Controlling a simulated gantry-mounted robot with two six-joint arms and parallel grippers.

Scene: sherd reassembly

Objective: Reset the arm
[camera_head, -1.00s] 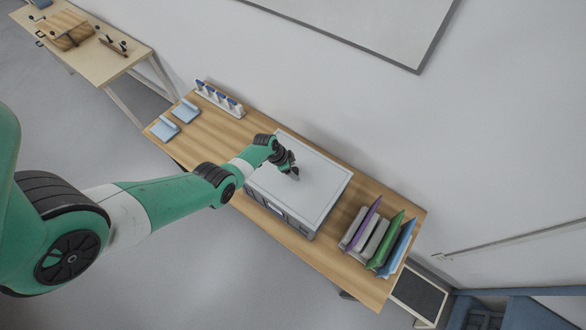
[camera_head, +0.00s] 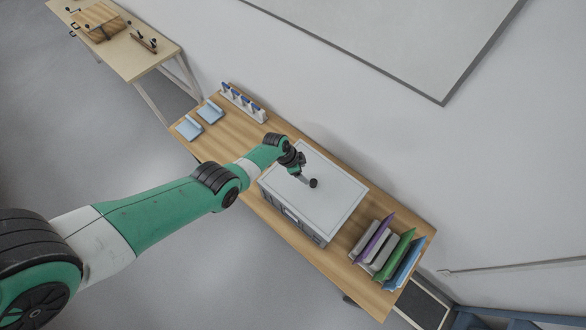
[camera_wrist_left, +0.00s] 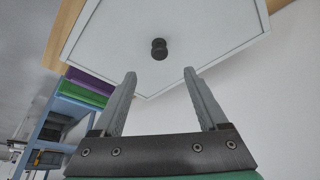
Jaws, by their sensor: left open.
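My left gripper (camera_head: 302,178) is over the white lid (camera_head: 338,200) of a grey box (camera_head: 286,210) on the wooden bench. In the left wrist view its two grey fingers (camera_wrist_left: 158,88) are spread apart with nothing between them. A small black knob (camera_head: 313,183) stands on the lid, just right of the fingertips in the head view. In the left wrist view the knob (camera_wrist_left: 159,48) is beyond the fingertips, apart from them. My right gripper is not in view.
A rack of purple, green and blue folders (camera_head: 388,250) stands at the bench's right end. Light-blue holders (camera_head: 199,120) and a white rack with blue items (camera_head: 243,101) are at the left end. Another table (camera_head: 130,55) is far left. A wall stands behind the bench.

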